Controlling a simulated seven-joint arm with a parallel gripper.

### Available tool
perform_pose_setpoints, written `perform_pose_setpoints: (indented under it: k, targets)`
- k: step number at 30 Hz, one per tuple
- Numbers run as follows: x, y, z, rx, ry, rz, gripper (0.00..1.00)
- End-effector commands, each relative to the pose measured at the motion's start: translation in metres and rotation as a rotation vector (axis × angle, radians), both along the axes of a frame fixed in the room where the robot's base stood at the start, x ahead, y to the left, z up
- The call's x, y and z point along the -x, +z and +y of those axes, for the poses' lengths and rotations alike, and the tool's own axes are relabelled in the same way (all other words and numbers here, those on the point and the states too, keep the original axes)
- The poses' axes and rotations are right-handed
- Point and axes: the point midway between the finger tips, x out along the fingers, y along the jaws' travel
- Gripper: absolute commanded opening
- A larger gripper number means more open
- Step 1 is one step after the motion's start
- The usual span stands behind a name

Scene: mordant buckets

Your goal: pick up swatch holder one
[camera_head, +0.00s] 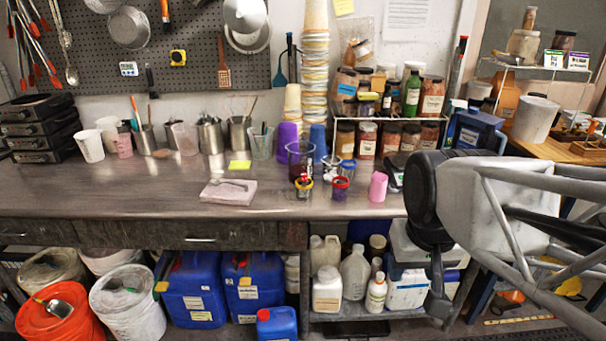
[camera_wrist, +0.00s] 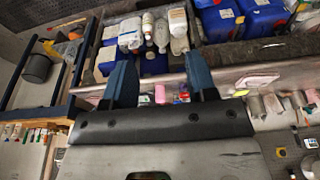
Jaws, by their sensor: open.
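I cannot tell for certain which thing is swatch holder one. The likeliest candidates are the small holders at the front of the table: one with a yellow rim (camera_head: 304,188) and one with a red rim (camera_head: 340,188). A small metal holder (camera_head: 331,167) stands just behind them. My gripper (camera_head: 438,305) hangs to the right, in front of the table's front edge and apart from these things. In the wrist view my gripper (camera_wrist: 160,80) shows two blue fingers spread wide with nothing held between them. Small colourful things beyond the fingers there are partly hidden.
A pink cup (camera_head: 378,186), a clear beaker (camera_head: 301,160) and a scale (camera_head: 394,172) stand close to the small holders. A pale slab (camera_head: 228,192) lies to their left. Jars fill a rack (camera_head: 362,119) behind. The table's left front (camera_head: 110,195) is clear.

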Motion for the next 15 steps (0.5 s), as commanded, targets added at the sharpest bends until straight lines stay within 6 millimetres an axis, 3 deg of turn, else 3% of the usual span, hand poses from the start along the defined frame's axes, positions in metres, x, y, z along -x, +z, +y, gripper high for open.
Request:
perform_pose_setpoints:
  k: [15]
  targets:
    - [-0.126, 0.035, 0.017, -0.007, 0.006, 0.047, 0.52]
